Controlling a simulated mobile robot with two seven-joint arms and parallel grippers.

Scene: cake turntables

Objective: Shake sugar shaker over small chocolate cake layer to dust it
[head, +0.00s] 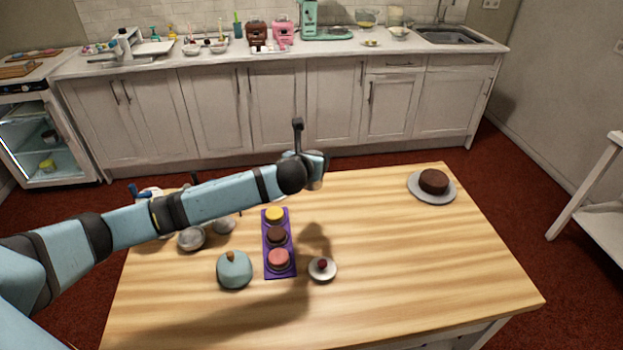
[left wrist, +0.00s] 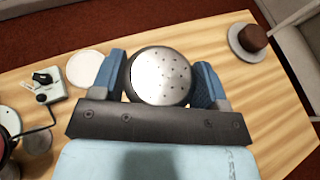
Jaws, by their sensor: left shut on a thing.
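The sugar shaker (left wrist: 161,76), with a round perforated metal top, is held between the blue fingers of my left gripper (left wrist: 160,82) in the left wrist view. The small chocolate cake layer (head: 433,180) sits on a grey plate (head: 451,196) at the table's far right. The gripper is left of the cake, clearly apart from it. The cake also shows in the left wrist view (left wrist: 252,37), at the upper right. My right gripper is not in view.
On the wooden table (head: 400,270), a purple tray (head: 283,272) holds yellow, brown and pink round pieces. A blue lidded jar (head: 234,271), a white dish (head: 330,274) with a red-topped item and metal bowls (head: 191,239) stand nearby. Table space between tray and plate is clear.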

